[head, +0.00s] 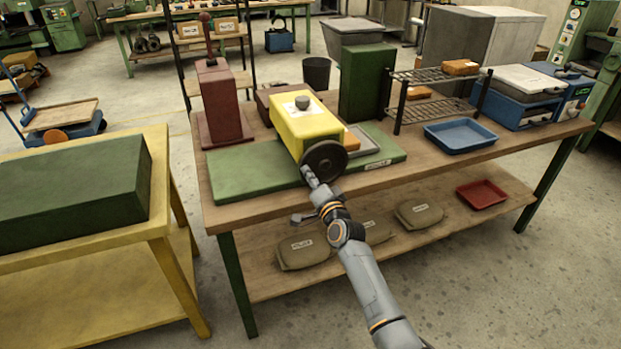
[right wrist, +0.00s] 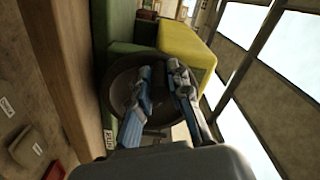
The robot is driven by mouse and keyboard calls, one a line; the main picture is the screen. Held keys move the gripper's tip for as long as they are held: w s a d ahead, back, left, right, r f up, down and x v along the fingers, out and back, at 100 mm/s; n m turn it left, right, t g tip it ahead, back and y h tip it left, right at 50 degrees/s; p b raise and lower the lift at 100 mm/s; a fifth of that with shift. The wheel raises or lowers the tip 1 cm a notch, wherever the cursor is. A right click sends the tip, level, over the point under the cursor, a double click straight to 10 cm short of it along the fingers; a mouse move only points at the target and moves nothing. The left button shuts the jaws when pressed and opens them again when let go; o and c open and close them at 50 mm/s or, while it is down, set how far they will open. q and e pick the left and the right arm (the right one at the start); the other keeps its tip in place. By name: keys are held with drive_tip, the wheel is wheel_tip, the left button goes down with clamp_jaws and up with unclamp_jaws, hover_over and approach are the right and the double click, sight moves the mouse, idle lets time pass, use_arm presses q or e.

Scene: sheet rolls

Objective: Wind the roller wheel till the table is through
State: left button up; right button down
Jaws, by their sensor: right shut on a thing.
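A yellow roller unit (head: 307,125) with a dark knob on top stands on a green base (head: 250,172) on the workbench. Its dark round wheel (head: 327,157) faces me at the front; it also fills the middle of the right wrist view (right wrist: 120,78). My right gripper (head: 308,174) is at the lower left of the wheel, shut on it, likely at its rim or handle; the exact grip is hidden. Its fingers (right wrist: 160,85) lie across the wheel's face. A grey flat piece (head: 366,147) shows beside the unit; I cannot tell if it is the table.
A maroon press (head: 220,103) stands left of the unit, a dark green block (head: 365,82) behind it. A wire rack (head: 432,88) and blue tray (head: 460,136) are to the right. A yellow table (head: 85,250) stands left. Bags (head: 303,251) lie on the lower shelf.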

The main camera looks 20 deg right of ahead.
drive_tip(key=shift+d+r+m+p, duration=0.15)
drive_tip(key=shift+r+m+p, duration=0.1)
drive_tip(key=shift+r+m, duration=0.45)
drive_tip(key=shift+d+r+m+p, duration=0.1)
drive_tip(key=shift+r+m+p, duration=0.2)
drive_tip(key=shift+m, duration=0.7)
drive_tip(key=shift+d+r, duration=0.1)
drive_tip(key=c, duration=1.3)
unclamp_jaws()
drive_tip(key=shift+o, duration=0.2)
drive_tip(key=shift+s+f, duration=0.2)
drive_tip(key=shift+s, duration=0.2)
drive_tip(key=s, duration=1.1)
drive_tip(key=shift+d, duration=0.15)
drive_tip(key=shift+s, duration=0.1)
